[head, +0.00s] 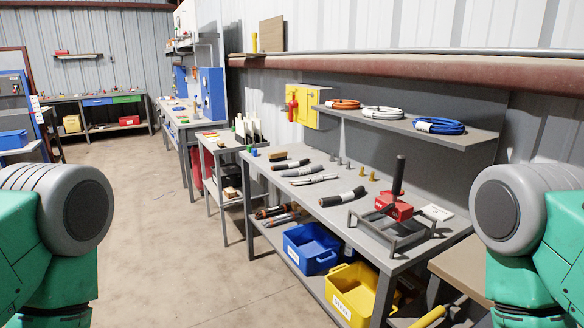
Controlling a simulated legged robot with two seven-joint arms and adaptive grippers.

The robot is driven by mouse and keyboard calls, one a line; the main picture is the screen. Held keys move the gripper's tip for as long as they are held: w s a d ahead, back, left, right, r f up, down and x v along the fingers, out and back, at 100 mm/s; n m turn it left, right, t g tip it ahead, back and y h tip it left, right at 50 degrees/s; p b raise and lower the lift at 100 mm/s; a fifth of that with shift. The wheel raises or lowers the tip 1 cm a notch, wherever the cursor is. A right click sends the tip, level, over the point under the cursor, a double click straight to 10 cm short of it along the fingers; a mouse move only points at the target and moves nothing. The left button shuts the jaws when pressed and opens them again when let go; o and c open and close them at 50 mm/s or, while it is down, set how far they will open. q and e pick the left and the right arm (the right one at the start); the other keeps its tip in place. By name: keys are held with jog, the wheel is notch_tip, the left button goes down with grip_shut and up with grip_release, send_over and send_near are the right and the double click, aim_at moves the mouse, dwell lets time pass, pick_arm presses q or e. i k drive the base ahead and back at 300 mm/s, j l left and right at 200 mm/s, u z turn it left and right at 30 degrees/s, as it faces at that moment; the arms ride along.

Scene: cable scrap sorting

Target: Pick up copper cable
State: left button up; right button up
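Short cable pieces lie apart on the grey workbench (285,198). A black piece (290,164) lies farthest back, with another black piece (303,170) just in front. A thinner grey-and-white bundle (314,180) lies nearer, and a thick black piece with a pale band (342,197) lies nearest. I cannot tell from here which one is copper. Neither of my grippers is in view; only green and grey parts of my arms show at the left and right edges.
A red tool with an upright black handle (396,206) stands at the bench's near end. Small brass and grey pieces stand behind the cables. A blue bin (312,248) and yellow bin (352,296) sit below. Coiled cables rest on a wall shelf (410,127). The floor at left is clear.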

aim_at(297, 163)
jog(key=z, duration=0.8)
jog(key=i+j+z, duration=0.2)
jog(key=j+z, duration=0.15)
jog(key=i+j+z, duration=0.2)
jog(key=j+z, duration=0.15)
jog(key=j, duration=0.2)
jog(key=i+j+z, duration=0.1)
jog(key=j+z, duration=0.2)
jog(key=j, duration=0.2)
jog(key=j+z, duration=0.35)
jog(key=j, duration=0.15)
